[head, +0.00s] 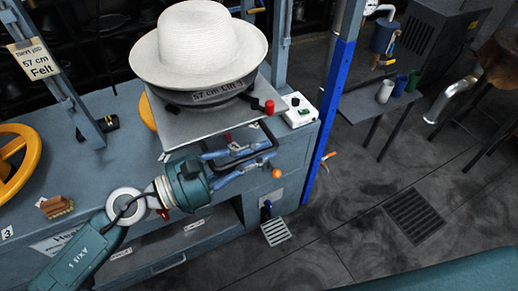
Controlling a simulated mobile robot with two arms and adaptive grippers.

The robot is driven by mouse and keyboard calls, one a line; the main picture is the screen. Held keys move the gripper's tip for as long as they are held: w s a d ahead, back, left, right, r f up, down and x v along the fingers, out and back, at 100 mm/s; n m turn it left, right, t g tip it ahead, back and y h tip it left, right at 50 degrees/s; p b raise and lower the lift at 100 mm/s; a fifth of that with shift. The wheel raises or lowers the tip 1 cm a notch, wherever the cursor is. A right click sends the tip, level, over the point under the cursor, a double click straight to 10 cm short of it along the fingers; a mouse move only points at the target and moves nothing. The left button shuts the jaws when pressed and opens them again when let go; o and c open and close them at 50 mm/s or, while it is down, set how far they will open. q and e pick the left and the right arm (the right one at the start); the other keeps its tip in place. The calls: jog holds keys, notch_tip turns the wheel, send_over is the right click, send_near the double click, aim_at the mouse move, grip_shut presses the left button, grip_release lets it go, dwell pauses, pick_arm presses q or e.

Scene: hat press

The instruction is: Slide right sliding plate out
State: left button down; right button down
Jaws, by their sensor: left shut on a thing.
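The sliding plate (180,126) is a flat grey metal plate on the blue-grey press. It carries a dark hat form (209,100) labelled 57 cm with a white brimmed hat (198,42) on it. A black bar handle (266,130) sticks out from the plate's front right side. My left gripper (272,157) comes in from the lower left, its fingers at the lower part of the handle and shut on it. My right gripper is not in view.
A red knob (270,107) and a white control box (299,110) sit near the plate. A blue post (331,115) stands to the right. A yellow handwheel (16,158) and wooden brush (57,207) are at left. The floor at right is open.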

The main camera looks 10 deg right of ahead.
pick_arm(q)
jog(key=shift+s+d+f, duration=0.1)
jog(key=shift+s+f, duration=0.15)
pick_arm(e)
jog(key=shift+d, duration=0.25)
pick_arm(q)
jog(key=c, duration=2)
grip_release()
jog(key=shift+o, duration=1)
jog(key=shift+r, duration=0.2)
jog(key=shift+s+a, duration=0.1)
jog(key=shift+a, duration=0.4)
jog(key=v, duration=1.1)
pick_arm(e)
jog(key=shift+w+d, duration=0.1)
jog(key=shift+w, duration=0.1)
pick_arm(q)
jog(key=shift+s, duration=0.15)
